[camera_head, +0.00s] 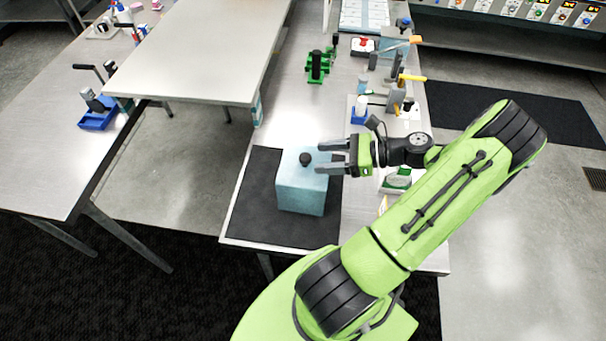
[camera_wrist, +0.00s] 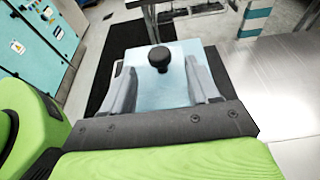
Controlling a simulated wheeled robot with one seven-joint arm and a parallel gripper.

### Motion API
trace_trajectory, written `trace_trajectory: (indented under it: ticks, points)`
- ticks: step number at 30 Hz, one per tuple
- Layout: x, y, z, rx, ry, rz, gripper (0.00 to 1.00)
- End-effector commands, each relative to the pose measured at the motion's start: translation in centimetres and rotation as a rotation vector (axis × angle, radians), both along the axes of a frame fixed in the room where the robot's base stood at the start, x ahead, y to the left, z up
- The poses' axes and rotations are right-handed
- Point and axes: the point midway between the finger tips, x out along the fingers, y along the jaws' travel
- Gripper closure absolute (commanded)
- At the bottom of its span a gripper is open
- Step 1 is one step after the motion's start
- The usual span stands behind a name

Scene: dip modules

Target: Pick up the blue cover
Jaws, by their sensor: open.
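The blue cover (camera_head: 301,190) is a pale blue box with a round black knob (camera_head: 306,158) on top. It stands on a dark mat at the near end of the workbench. In the wrist view the cover (camera_wrist: 178,88) lies ahead of my gripper, and its knob (camera_wrist: 159,57) shows just past the fingertips, between their lines. My gripper (camera_head: 324,157) is open and reaches in from the right at about the height of the cover's top. The fingers (camera_wrist: 160,78) appear apart from the knob. Whether they touch the cover's top, I cannot tell.
The dark mat (camera_head: 262,222) lies under the cover. Bottles and tools crowd the bench's right side, with a blue-based bottle (camera_head: 360,110) behind my gripper. A green fixture (camera_head: 317,68) stands farther back. A raised grey tabletop (camera_head: 200,50) lies to the left. The bench middle is clear.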

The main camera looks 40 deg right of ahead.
Motion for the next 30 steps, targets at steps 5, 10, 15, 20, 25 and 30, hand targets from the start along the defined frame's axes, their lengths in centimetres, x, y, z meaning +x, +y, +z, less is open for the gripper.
trace_trajectory:
  ticks: [5,10,15,20,25,30]
  points:
    - [1.7,1.3,-0.5,0.001,0.001,0.003,0.4]
    - [4.2,3.0,-1.4,0.001,0.002,0.003,0.4]
    - [4.8,3.4,-1.6,-0.001,0.001,-0.001,0.4]
    - [4.8,3.4,-1.6,-0.001,0.001,-0.001,0.48]
    - [4.8,3.3,-1.6,-0.001,0.001,-0.001,0.74]
    - [4.8,3.3,-1.6,-0.001,0.001,-0.001,1.0]
